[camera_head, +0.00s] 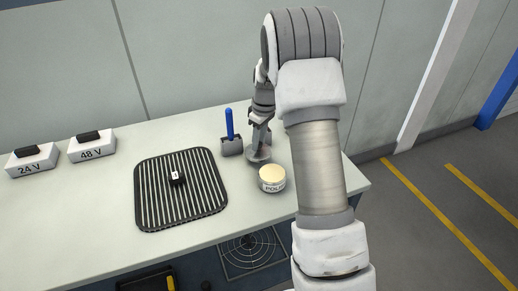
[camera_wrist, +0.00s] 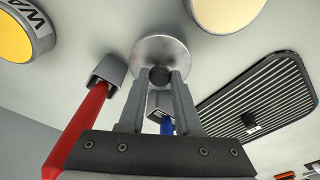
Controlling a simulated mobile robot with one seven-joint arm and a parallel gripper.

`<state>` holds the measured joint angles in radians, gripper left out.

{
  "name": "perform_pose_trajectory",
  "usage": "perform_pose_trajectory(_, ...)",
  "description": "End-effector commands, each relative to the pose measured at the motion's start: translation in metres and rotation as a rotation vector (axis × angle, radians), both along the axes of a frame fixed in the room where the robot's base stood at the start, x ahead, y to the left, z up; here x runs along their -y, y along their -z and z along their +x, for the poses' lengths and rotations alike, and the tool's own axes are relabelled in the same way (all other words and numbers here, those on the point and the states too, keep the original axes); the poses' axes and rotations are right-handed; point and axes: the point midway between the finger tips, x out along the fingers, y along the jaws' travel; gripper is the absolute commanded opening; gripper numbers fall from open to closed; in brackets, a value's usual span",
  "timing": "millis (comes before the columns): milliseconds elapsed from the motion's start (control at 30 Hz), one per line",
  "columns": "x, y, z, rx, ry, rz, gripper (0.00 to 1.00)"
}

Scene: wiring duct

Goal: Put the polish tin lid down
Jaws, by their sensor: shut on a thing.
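The polish tin lid (camera_wrist: 160,47) is a silver metal disc with a dark knob, in the wrist view at the upper middle. My gripper (camera_wrist: 159,77) is shut on its knob, one finger on each side. In the head view the lid (camera_head: 256,158) shows as a grey disc under my gripper (camera_head: 261,143), low over the worktop, just behind and left of the polish tin. I cannot tell whether it touches the worktop. The polish tin (camera_head: 271,180) stands open with a cream top. It also shows at the top of the wrist view (camera_wrist: 226,9).
A blue-handled tool (camera_head: 230,126) in a grey holder stands close left of the lid. A red-handled tool (camera_wrist: 82,125) and a yellow-topped tin (camera_wrist: 14,40) are nearby. A black ribbed mat (camera_head: 206,199) lies left. The 24 V block (camera_head: 31,161) and 48 V block (camera_head: 92,146) stand further left.

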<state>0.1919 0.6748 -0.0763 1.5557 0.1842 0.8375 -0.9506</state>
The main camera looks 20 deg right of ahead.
Motion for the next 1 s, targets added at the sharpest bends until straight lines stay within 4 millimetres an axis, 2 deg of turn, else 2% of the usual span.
perform_pose_trajectory(200,0.000,0.032,-0.001,-0.004,0.001,0.001,0.00)
perform_pose_trajectory(600,0.000,0.039,-0.001,-0.002,0.001,0.001,0.00)
perform_pose_trajectory(633,0.000,0.037,-0.001,-0.001,0.000,0.000,0.38)
perform_pose_trajectory(767,0.000,0.037,-0.001,-0.002,0.000,0.001,0.61)
perform_pose_trajectory(1000,0.000,0.037,-0.001,-0.002,0.000,0.001,0.62)
